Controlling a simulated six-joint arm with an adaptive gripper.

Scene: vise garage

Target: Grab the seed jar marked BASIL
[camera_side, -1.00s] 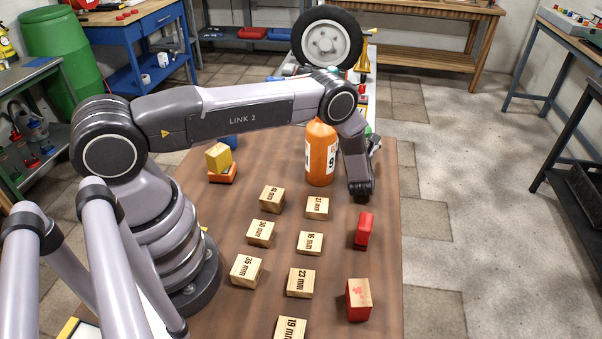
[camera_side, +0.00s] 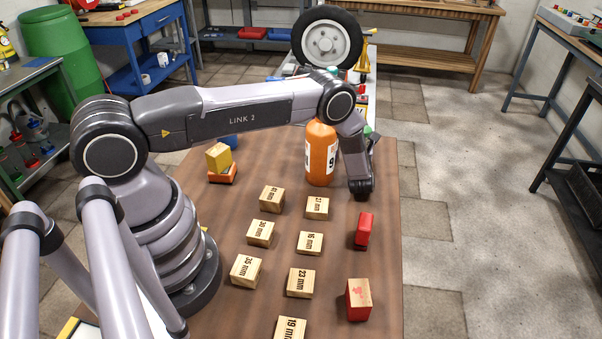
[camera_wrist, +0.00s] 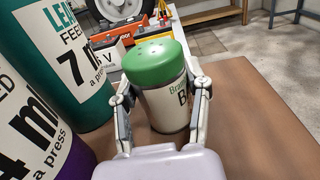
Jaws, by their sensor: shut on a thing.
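A seed jar (camera_wrist: 165,105) with a green, pierced lid stands upright between my fingers in the wrist view. Its white label shows "Bra" and a large "B"; the rest of the lettering is cut off by the right finger. My gripper (camera_wrist: 163,98) is shut on the jar, one finger on each side. In the side view my gripper (camera_side: 362,188) is low over the far right part of the table, right of the orange bottle. There my arm hides most of the jar, and I cannot tell whether its base touches the table.
An orange bottle (camera_side: 320,155) stands close left of my gripper. The wrist view shows a teal bottle (camera_wrist: 75,65) and a purple bottle (camera_wrist: 68,158) to the left. Several wooden blocks (camera_side: 310,242) and red blocks (camera_side: 363,230) lie nearer. The table (camera_wrist: 255,110) right of the jar is clear.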

